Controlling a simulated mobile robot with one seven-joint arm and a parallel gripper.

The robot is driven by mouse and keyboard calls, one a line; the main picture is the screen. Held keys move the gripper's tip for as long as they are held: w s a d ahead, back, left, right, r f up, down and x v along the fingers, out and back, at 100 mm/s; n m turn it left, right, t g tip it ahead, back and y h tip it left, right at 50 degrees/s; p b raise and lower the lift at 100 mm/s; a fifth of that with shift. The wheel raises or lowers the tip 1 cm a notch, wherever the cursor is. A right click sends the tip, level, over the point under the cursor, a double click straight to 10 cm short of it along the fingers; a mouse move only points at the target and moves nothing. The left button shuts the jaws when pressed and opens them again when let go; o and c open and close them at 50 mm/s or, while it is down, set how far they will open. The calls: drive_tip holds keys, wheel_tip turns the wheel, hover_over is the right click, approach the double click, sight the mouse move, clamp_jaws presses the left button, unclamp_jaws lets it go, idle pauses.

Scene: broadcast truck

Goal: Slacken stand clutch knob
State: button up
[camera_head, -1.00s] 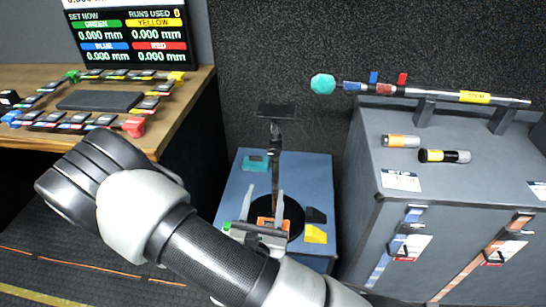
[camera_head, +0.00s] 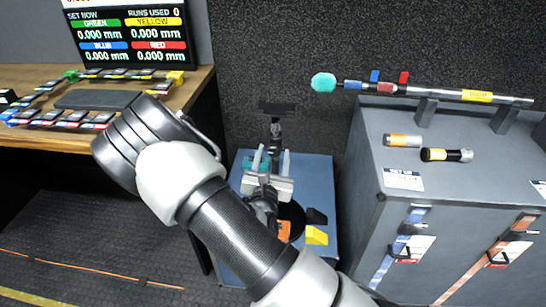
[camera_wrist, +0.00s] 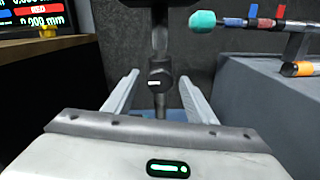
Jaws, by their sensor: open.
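The stand is a dark upright post with a flat plate (camera_head: 278,106) on top, above a blue-topped base (camera_head: 318,178). In the wrist view the dark stand clutch knob (camera_wrist: 160,81), with a small white mark, sits on the post. My gripper (camera_head: 271,150) is open and empty, fingers pointing at the post. In the wrist view its fingertips (camera_wrist: 159,75) stand on either side of the knob, apart from it. How far the knob lies beyond the tips is hard to tell. My gripper hides the lower post in the head view.
A grey cabinet (camera_head: 400,220) stands close on the right, with a long rod (camera_head: 440,93) with a teal tip (camera_head: 323,82) and two small cylinders on top. A wooden desk (camera_head: 195,85) with a screen (camera_head: 125,40) is at left. A yellow block (camera_head: 316,235) lies on the base.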

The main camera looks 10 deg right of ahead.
drive_tip(key=c, duration=1)
drive_tip(key=shift+c, duration=0.2)
